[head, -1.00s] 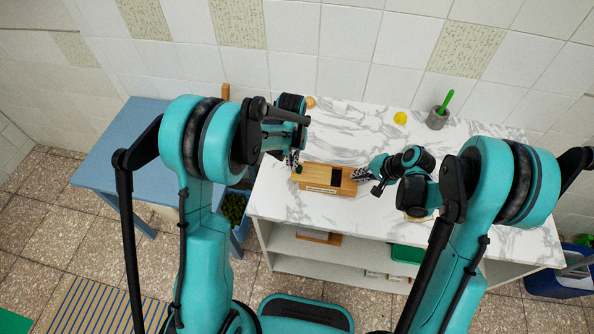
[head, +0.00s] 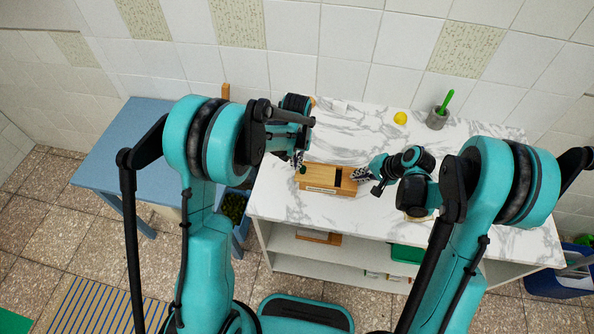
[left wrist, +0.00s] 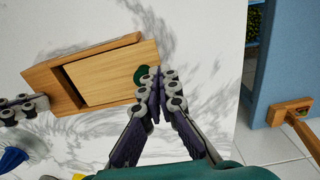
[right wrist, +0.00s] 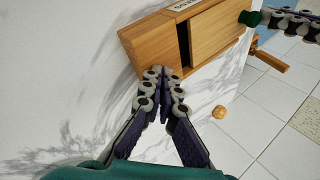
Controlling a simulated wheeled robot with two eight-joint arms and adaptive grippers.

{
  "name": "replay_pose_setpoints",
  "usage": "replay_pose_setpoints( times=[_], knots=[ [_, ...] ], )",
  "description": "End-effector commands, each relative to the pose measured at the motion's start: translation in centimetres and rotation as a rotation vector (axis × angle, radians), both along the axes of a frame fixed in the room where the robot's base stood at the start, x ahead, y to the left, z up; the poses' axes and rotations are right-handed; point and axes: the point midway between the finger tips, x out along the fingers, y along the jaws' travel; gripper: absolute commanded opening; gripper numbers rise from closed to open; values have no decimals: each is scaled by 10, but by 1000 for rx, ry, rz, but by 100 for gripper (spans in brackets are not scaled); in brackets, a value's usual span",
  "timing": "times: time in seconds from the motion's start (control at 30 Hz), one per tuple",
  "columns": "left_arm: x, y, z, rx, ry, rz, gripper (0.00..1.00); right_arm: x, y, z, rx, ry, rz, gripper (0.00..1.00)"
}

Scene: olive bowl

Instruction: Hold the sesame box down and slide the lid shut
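The wooden sesame box (head: 345,189) lies on the white marble counter, with a pale label on its front side. Its sliding lid (head: 316,174) leaves a narrow dark gap at the right end. The lid's green knob (left wrist: 140,75) is at the end away from the gap. My left gripper (left wrist: 157,76) has its fingertips together beside the knob, seemingly against it; the knob is not between the fingers. My right gripper (right wrist: 160,73) has its fingertips together at the box's other end, apparently touching the end wall. Both grippers also show in the head view, left (head: 299,161) and right (head: 361,174).
A yellow lemon (head: 400,118) and a grey mortar (head: 436,121) with a green pestle stand at the back right. A small round brown thing (right wrist: 219,112) lies beyond the box. A blue table (head: 125,145) stands left.

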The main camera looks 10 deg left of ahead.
Motion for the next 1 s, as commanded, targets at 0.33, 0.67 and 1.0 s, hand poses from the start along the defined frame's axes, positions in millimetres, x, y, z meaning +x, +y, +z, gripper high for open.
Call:
replay_pose_setpoints(
  times=[0.33,0.67,1.0],
  knots=[
    [0,-8,0,-2,0,-2,0,0,0,-1,-1,0,0,0],
    [0,-14,0,-2,0,-1,0,0,0,-1,-1,0,0,0],
    [0,-15,0,-1,0,-1,0,0,0,-1,-1,0,0,0]
  ],
)
